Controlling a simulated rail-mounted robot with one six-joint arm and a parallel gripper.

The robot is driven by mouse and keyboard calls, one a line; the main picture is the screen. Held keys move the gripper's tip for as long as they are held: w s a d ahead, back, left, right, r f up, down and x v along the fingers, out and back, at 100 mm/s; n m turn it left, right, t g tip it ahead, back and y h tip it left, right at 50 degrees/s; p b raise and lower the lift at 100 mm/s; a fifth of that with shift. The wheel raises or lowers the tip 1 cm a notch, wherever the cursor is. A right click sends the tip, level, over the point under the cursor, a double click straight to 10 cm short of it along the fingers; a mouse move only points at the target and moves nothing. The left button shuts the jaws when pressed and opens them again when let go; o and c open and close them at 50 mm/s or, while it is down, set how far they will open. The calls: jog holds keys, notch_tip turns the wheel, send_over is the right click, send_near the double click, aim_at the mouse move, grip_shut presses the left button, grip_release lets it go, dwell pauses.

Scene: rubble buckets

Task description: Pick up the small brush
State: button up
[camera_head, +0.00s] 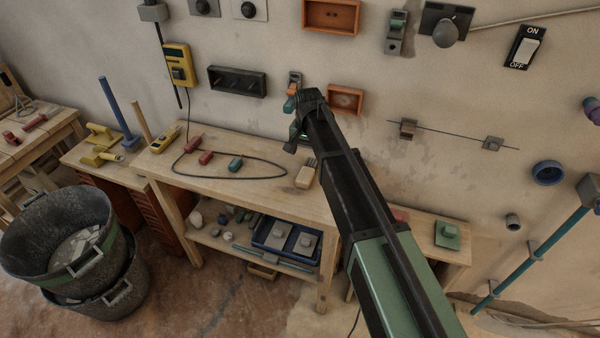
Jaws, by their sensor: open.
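A small brush (306,175), with a pale wooden body and a darker top end that looks like bristles, is on the workbench (255,190) near its right end. My gripper (297,136) is at the end of my dark arm, which reaches up from the lower right. It is open and appears in front of the wall, above the brush in the picture and apart from it. Nothing shows between its jaws. My arm passes just right of the brush and hides part of the bench's right end.
Red clips (205,157), a teal clip (235,164) and a looped black cable lie left of the brush. A yellow meter (165,138) is at the bench's left end. Wall boxes (345,99) are behind my gripper. Black buckets (60,240) stand on the floor at left.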

aim_at(306, 172)
notch_tip(306, 172, down, 11)
jog(key=b, duration=0.9)
jog(key=shift+w+a+r+b, duration=0.1)
jog(key=shift+b, duration=0.3)
jog(key=shift+r, duration=0.25)
jog(key=c, duration=1)
jog(key=shift+r+p, duration=0.1)
jog(key=shift+p, duration=0.25)
notch_tip(306, 172, up, 20)
jog(key=p, duration=2)
jog(key=o, duration=0.3)
jog(key=c, duration=0.3)
